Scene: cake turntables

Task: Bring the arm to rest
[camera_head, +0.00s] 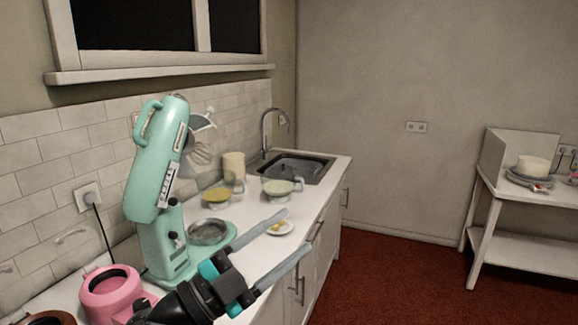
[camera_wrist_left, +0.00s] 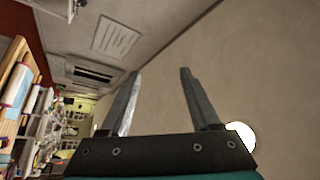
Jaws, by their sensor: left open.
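My left gripper (camera_head: 284,239) reaches in from the bottom of the head view, above the front edge of the white counter (camera_head: 318,199). Its two long grey fingers are spread apart with nothing between them. In the left wrist view the open fingers (camera_wrist_left: 160,75) stand out against a bare wall and ceiling, with no object between them. My right gripper is not in the head view.
A mint-green stand mixer (camera_head: 155,190) and a pink pot (camera_head: 110,295) stand on the counter close to my left arm. Bowls (camera_head: 217,197), a small plate (camera_head: 281,228) and a sink (camera_head: 295,166) lie beyond. A white side table (camera_head: 490,184) holds a cake (camera_head: 532,165). The red floor is clear.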

